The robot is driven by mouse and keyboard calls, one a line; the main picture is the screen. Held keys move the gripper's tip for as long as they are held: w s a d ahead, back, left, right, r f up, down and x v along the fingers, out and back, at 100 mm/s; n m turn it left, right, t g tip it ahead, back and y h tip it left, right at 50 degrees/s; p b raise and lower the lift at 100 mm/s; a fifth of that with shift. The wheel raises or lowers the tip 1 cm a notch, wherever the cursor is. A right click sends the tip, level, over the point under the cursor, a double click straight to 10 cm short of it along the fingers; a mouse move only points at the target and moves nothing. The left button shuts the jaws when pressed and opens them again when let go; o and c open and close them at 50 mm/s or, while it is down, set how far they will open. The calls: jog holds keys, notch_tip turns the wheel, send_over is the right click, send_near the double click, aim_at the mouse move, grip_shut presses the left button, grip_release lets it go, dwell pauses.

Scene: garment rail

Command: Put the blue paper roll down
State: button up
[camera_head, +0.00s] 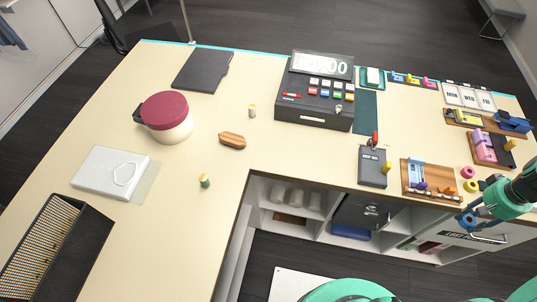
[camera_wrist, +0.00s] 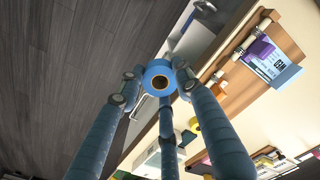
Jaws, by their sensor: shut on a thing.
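The blue paper roll (camera_wrist: 159,78) is held between the fingertips of my gripper (camera_wrist: 160,88) in the wrist view. It is a small ring with a dark hole in its middle facing the camera. In the head view, my gripper (camera_head: 472,215) is at the right, by the front edge of the counter, with the blue roll (camera_head: 467,221) at its tips. The roll appears to be in the air near the edge; its exact height cannot be told. A pink roll (camera_head: 467,172) and a yellow roll (camera_head: 470,186) lie on the counter just behind it.
A wooden tray (camera_head: 446,190) with cards stands left of my gripper. A card terminal (camera_head: 372,168) is further left. A pink and purple block holder (camera_head: 490,147) stands behind the rolls. Open shelves (camera_head: 290,222) lie below the counter edge. The left counter has wide bare areas.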

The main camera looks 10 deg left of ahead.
jog(key=shift+w+a+r, duration=0.1)
jog(key=shift+a+r, duration=0.05)
jog(key=shift+r, duration=0.5)
jog(key=shift+w+a+r, duration=0.1)
jog(key=shift+r, duration=0.5)
jog(key=w+a+n+p, duration=0.1)
jog(key=w+a+n, duration=0.55)
jog(key=a, duration=0.85)
jog(key=w+a+n, duration=0.4)
jog(key=w+a, duration=0.5)
jog(key=a, duration=0.6)
jog(key=a+n, duration=0.3)
jog(key=a, duration=1)
jog(key=s+a+n+p, duration=0.1)
jog(key=s+a+n, duration=0.3)
jog(key=a, duration=0.9)
jog(key=s+a+n+p, duration=0.1)
jog(key=s+a+n, duration=0.3)
jog(key=a, duration=0.8)
jog(key=s+a+n, duration=0.6)
jog(key=s+a, duration=1.2)
jog(key=f, duration=0.4)
jog(key=shift+w+d+f, duration=0.3)
jog(key=shift+w, duration=0.1)
jog(key=shift+f, duration=0.3)
